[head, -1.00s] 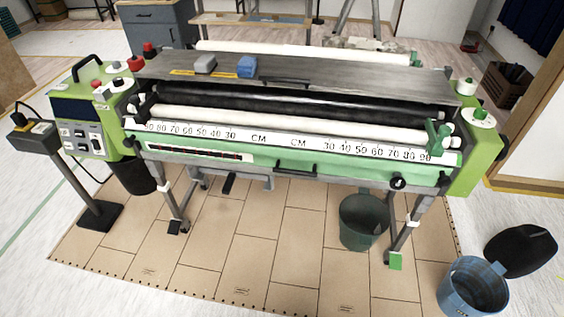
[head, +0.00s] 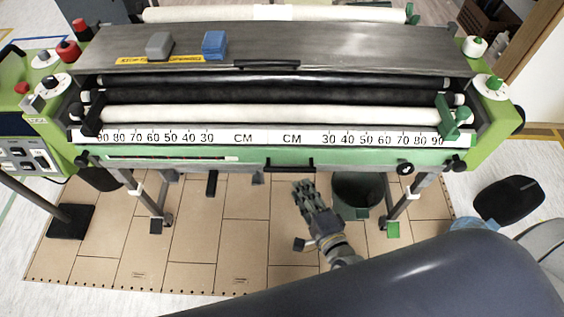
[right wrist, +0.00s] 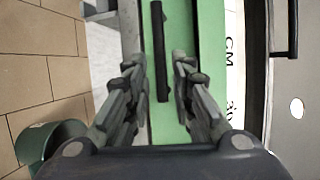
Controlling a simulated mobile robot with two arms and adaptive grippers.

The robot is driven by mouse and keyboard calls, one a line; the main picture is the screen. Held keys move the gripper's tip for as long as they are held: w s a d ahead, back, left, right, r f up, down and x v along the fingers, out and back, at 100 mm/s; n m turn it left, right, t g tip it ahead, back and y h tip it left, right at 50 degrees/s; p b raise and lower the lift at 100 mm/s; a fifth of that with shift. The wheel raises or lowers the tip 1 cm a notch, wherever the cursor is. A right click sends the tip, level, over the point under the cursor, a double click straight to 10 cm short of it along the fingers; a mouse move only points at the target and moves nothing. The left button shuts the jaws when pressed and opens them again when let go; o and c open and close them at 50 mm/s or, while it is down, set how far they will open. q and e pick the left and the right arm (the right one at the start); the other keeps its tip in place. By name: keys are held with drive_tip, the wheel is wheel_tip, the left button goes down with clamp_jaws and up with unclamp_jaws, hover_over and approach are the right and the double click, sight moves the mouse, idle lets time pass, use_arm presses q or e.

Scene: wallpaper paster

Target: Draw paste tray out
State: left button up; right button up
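The wallpaper paster (head: 270,45) stands in front of me, with a green front panel (head: 350,157) below its CM scale. I take this panel as the paste tray's front, and it sits flush under the scale. A black bar handle (head: 290,164) is at its middle, also seen in the right wrist view (right wrist: 159,50). My right gripper (head: 303,186) is just below and in front of the handle. In the right wrist view its two fingers (right wrist: 154,60) are apart, with the handle showing between and beyond them; contact cannot be told. My left gripper is out of view.
A dark green bucket (head: 358,190) stands under the paster, right of my right gripper. A brown floor mat (head: 190,245) lies beneath. A black lid-like object (head: 507,200) is on the floor at right.

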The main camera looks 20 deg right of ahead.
sight(291, 172)
drive_tip(key=x, duration=1)
drive_tip(key=shift+d, duration=0.1)
drive_tip(key=shift+s, duration=0.1)
drive_tip(key=shift+c, duration=0.6)
clamp_jaws()
